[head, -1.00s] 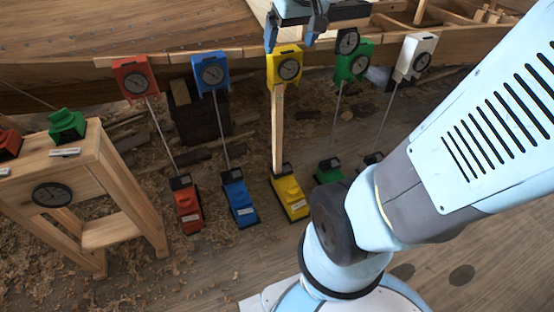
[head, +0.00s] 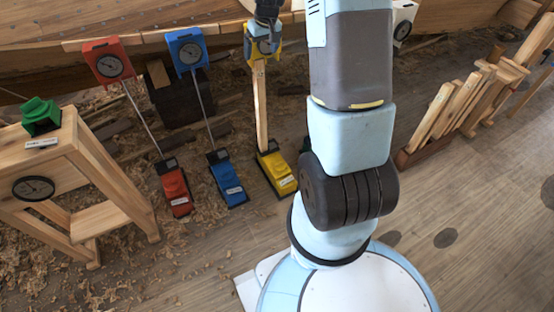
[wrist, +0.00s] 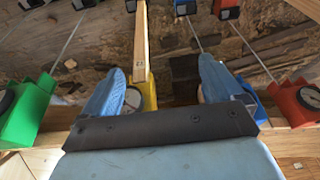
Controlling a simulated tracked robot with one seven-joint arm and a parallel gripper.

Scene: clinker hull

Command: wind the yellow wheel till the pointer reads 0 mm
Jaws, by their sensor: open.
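The yellow gauge unit (head: 275,47) is on the hull's lower edge, atop a pale wooden prop (head: 260,105) that stands on a yellow foot block (head: 276,172). My gripper (head: 264,32) is in front of the yellow unit's upper part and hides much of it and its dial. In the wrist view the yellow unit (wrist: 150,97) shows between my two blue fingers, nearer the left one, which partly covers its dial (wrist: 132,99). The fingers are apart with nothing seen gripped. I cannot make out the wheel or read the pointer.
Red (head: 107,61) and blue (head: 187,49) gauge units with thin rods stand left of the yellow one. A white unit (head: 404,20) is at right. A wooden stand (head: 75,165) holds a green block (head: 40,115).

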